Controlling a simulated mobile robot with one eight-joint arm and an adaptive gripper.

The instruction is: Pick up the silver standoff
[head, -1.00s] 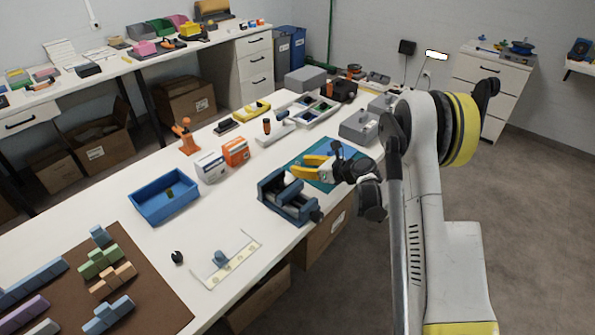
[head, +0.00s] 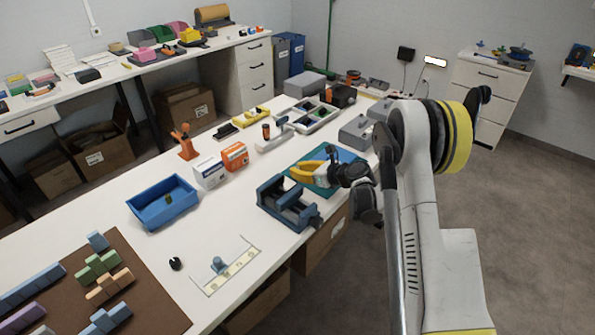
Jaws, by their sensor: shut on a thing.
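My gripper (head: 298,173) has yellow fingers and is above the teal mat (head: 345,157), just behind the blue-grey vise (head: 279,209) in the head view. Its fingers are closed together on a small thing. That thing is hidden by the fingers or too small to make out, so I cannot confirm that it is the silver standoff. I cannot make out a silver standoff anywhere else on the bench.
The white bench (head: 225,215) carries a blue tray (head: 152,214), a white box (head: 209,173), an orange box (head: 235,156) and an orange clamp-like piece (head: 184,142). Grey boxes (head: 356,132) stand beyond the mat. Bare bench lies between the blue tray and the vise.

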